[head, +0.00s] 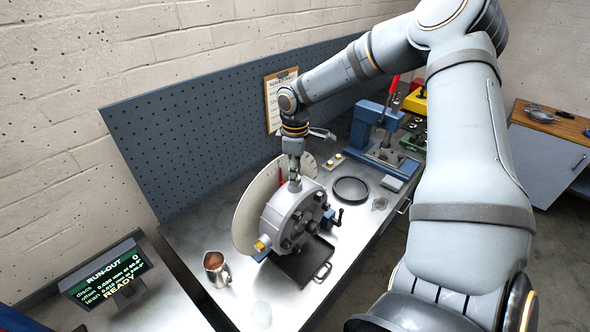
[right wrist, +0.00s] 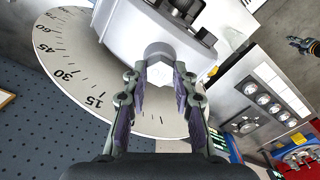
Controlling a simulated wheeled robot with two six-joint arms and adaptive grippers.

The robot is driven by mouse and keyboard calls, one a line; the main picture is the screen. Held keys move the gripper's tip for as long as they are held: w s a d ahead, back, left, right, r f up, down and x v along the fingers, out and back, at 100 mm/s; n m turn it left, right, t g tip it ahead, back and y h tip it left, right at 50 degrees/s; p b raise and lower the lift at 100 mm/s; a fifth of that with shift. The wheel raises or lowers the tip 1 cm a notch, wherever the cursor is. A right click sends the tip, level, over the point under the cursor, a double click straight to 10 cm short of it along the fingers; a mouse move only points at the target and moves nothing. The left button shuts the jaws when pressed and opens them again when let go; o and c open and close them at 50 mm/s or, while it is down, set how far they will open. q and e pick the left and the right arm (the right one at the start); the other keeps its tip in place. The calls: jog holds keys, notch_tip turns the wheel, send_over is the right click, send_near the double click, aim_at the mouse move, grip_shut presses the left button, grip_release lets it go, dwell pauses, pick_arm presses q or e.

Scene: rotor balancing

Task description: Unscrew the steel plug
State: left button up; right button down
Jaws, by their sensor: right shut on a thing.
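My right gripper (right wrist: 160,78) is shut on this hex head, one finger on each side. In the head view my right gripper (head: 294,184) points down onto the top of the rotor (head: 280,212), and its fingers hide the plug there. A brass-coloured fitting (head: 262,243) sits low on the rotor's left side. My left gripper does not show clearly in either view.
A pale graduated dial (head: 247,220) stands behind the rotor. A copper-toned jug (head: 216,268), a black tray (head: 305,262) and a round dark dish (head: 350,190) are on the steel bench. A blue press (head: 368,125) stands at the back right. The run-out display (head: 108,275) reads READY.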

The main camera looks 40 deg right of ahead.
jog(key=n, duration=1)
jog(key=shift+n, duration=0.4)
jog(key=n, duration=0.4)
jog(key=shift+n, duration=0.3)
jog(key=shift+n, duration=0.4)
jog(key=n, duration=0.3)
jog(key=shift+n, duration=0.4)
jog(key=shift+r, duration=1.1)
